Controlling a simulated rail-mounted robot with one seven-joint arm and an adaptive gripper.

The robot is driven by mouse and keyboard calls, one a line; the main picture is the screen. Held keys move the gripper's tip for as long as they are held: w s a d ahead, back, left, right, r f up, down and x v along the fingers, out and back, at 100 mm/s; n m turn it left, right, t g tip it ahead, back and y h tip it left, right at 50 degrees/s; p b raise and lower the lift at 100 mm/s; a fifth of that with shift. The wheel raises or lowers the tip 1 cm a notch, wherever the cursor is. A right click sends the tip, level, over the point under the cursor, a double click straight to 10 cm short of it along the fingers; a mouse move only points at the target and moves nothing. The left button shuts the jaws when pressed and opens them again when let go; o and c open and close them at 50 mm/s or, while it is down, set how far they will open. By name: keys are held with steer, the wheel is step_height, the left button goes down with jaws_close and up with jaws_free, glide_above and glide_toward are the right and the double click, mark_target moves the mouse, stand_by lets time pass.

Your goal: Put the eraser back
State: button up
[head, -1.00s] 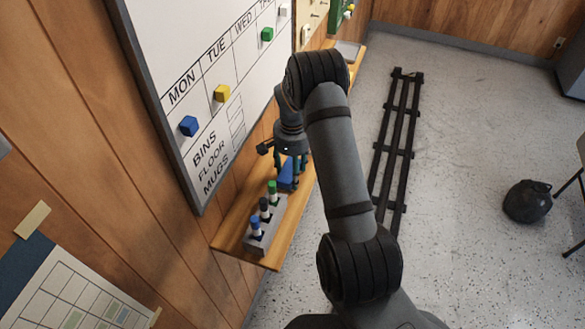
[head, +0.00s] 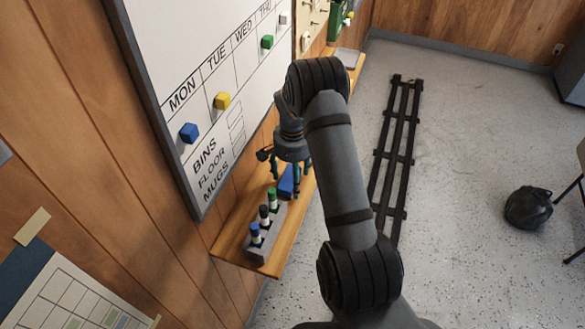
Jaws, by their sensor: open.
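The blue eraser (head: 286,183) sits on the wooden shelf (head: 229,238) below the whiteboard, just behind the marker holder. My gripper (head: 285,182) points down above the shelf, with its fingers around or beside the eraser; I cannot tell whether they touch it. The fingers are open. The arm hides part of the view to the right of the gripper.
The grey marker holder (head: 256,250) with blue, black and green-capped markers stands at the shelf's near end. The whiteboard (head: 200,55) carries blue (head: 189,133), yellow (head: 222,100) and green (head: 267,42) magnets. A grey tray (head: 347,58) lies at the shelf's far end.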

step_height(320, 180, up, 12)
steer(key=b, duration=0.1)
steer(key=shift+b, duration=0.4)
